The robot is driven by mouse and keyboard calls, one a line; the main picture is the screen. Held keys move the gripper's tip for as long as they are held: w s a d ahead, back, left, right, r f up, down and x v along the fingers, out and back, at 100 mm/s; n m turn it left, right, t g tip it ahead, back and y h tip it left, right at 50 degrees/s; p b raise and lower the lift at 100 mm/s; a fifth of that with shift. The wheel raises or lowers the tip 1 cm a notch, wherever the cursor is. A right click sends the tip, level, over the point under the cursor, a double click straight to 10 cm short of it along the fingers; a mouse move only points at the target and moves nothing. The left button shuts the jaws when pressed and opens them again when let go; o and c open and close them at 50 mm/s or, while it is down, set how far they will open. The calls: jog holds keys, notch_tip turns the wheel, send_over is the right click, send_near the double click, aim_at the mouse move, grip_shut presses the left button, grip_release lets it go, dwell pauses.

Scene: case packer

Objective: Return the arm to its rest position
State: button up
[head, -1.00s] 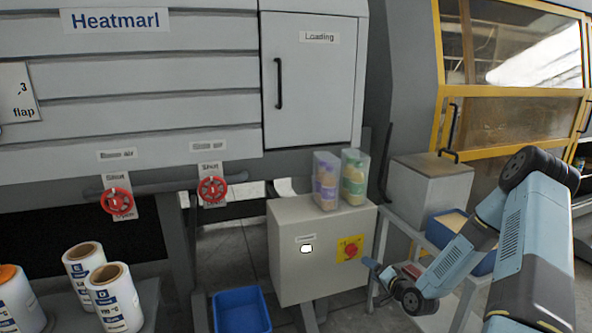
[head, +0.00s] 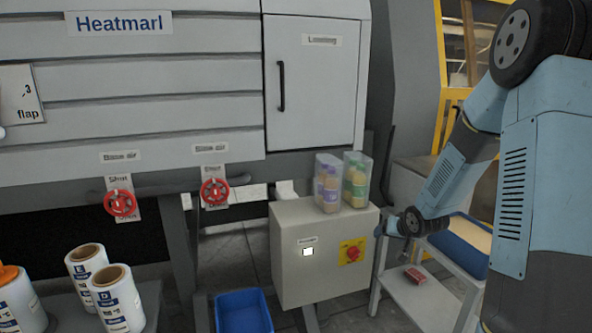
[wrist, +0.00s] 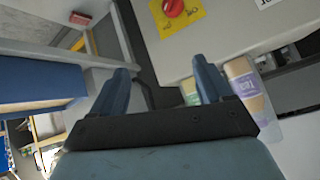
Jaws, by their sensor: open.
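My arm comes in from the right in the head view, its large upper links close to the camera. My gripper (head: 380,231) is at the right side of the grey control box (head: 325,265), near the red rotary switch on its yellow plate (head: 351,251). In the wrist view my gripper (wrist: 165,82) has its two blue fingers spread apart with nothing between them. The yellow plate with the red switch (wrist: 188,12) shows beyond the fingers.
Two clear packs with bottles (head: 328,183) (head: 356,180) stand on the control box. A trolley (head: 425,300) holds a blue tray (head: 459,246) and a small red object (head: 414,275). A blue bin (head: 243,312) is on the floor. Film rolls (head: 116,300) stand at lower left.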

jog(key=s+a+r+g+h, duration=0.2)
jog(key=s+r+h, duration=0.1)
jog(key=s+r, duration=1.35)
jog(key=s+a+r, duration=0.2)
jog(key=s+r, duration=0.2)
jog(key=s, duration=0.5)
jog(key=s+a+r+n+g+y, duration=0.1)
jog(key=s+r, duration=0.3)
jog(key=s, duration=0.5)
jog(key=shift+s+a+r+y, duration=0.15)
jog(key=shift+s+a+y, duration=0.2)
jog(key=shift+a, duration=0.25)
jog(key=shift+c, duration=0.2)
